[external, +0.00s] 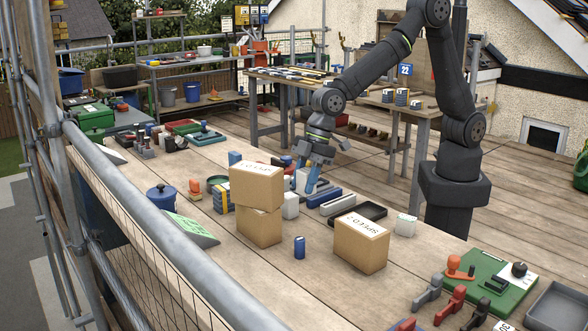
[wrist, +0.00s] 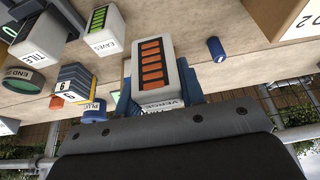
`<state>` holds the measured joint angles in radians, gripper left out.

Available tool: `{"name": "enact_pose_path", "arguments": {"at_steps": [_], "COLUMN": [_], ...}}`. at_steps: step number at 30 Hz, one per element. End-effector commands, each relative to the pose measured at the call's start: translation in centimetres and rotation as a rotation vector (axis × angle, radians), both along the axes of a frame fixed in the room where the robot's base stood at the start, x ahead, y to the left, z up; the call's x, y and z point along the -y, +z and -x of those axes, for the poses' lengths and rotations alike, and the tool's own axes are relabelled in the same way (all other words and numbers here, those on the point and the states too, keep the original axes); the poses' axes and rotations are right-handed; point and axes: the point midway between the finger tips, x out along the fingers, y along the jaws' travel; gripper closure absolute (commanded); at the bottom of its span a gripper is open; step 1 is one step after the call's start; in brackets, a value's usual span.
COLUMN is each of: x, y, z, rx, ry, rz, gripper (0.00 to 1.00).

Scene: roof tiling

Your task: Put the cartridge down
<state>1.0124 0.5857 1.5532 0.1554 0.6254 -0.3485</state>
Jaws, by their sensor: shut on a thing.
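A white cartridge with orange bars, labelled VERGE (wrist: 152,65), sits between the blue fingers of my gripper (wrist: 158,92) in the wrist view. My gripper is shut on it. In the external view my gripper (external: 312,172) is low over the workbench, behind the stacked cardboard boxes. The cartridge is largely hidden there, and I cannot tell whether it touches the bench. A white cartridge with green bars, labelled EAVES (wrist: 104,32), stands apart from the held one in the wrist view.
Two stacked boxes (external: 257,187) stand in front of my gripper. Another box (external: 361,245), a blue can (external: 299,247) and a black tray (external: 370,212) are nearby. A yellow-and-dark block (wrist: 73,84) is left of the held cartridge in the wrist view. Bare planks show between the boxes.

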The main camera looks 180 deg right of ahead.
Motion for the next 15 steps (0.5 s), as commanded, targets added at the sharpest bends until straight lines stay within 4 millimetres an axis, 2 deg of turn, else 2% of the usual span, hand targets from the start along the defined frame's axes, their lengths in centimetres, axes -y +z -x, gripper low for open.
{"name": "enact_pose_path", "arguments": {"at_steps": [5,15], "x": [-0.5,-2.8], "y": [0.4,0.3], "z": [1.4,5.5], "rx": [0.000,0.002], "ry": [0.081,0.402], "rz": [-0.002,-0.002], "gripper": [0.87,0.87]}}
